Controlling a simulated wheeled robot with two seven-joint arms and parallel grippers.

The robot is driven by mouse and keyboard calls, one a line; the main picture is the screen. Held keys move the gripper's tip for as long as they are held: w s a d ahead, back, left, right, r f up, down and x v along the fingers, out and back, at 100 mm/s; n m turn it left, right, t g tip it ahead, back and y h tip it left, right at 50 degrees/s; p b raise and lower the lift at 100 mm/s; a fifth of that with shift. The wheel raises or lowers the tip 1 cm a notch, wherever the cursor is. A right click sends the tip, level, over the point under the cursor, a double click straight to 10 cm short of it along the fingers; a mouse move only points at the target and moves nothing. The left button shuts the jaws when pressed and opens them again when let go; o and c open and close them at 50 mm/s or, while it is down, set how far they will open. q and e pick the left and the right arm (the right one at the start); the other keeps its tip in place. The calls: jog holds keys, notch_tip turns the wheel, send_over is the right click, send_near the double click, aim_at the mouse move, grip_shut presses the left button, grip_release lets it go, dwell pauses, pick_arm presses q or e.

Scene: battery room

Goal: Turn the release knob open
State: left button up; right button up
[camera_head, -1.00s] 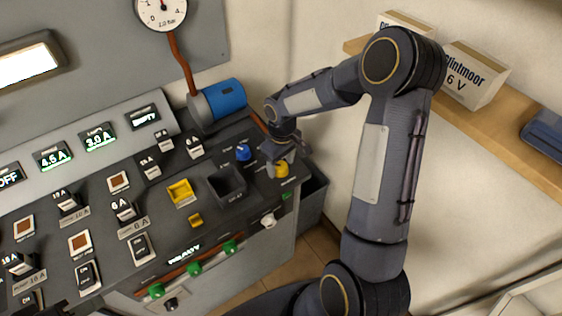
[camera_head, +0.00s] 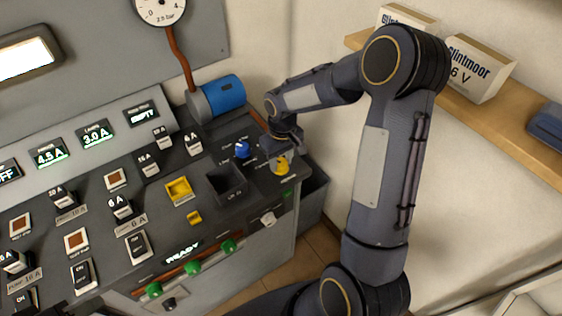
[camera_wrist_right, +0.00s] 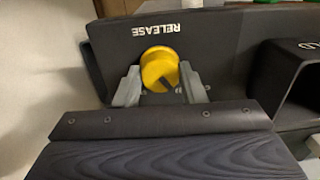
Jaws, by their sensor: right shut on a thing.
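The yellow release knob (camera_head: 282,166) sits at the right end of the dark console top. In the right wrist view the knob (camera_wrist_right: 159,68) shows a round yellow face with a dark slanted mark, below the white word RELEASE. My right gripper (camera_head: 281,158) comes down on the knob from above. In the right wrist view its two grey fingers (camera_wrist_right: 160,84) stand on either side of the knob and are shut on it. The lower part of the knob is hidden by the gripper body. My left gripper is not in view.
A blue knob (camera_head: 243,149) stands close to the left of my right gripper. A dark square well (camera_head: 226,182) and a yellow square holder (camera_head: 179,190) lie further left. A blue motor (camera_head: 217,99) stands behind. A wall shelf (camera_head: 520,127) with boxes is at the right.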

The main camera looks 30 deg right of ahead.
jog(key=m+b, duration=0.2)
jog(key=m, duration=0.1)
jog(key=shift+m, duration=0.3)
jog(key=m+b, duration=0.1)
jog(key=m, duration=0.2)
jog(key=shift+m, duration=0.3)
jog(key=m, duration=0.3)
jog(key=shift+r+m, duration=0.1)
jog(key=shift+m, duration=2.5)
jog(key=o, duration=1)
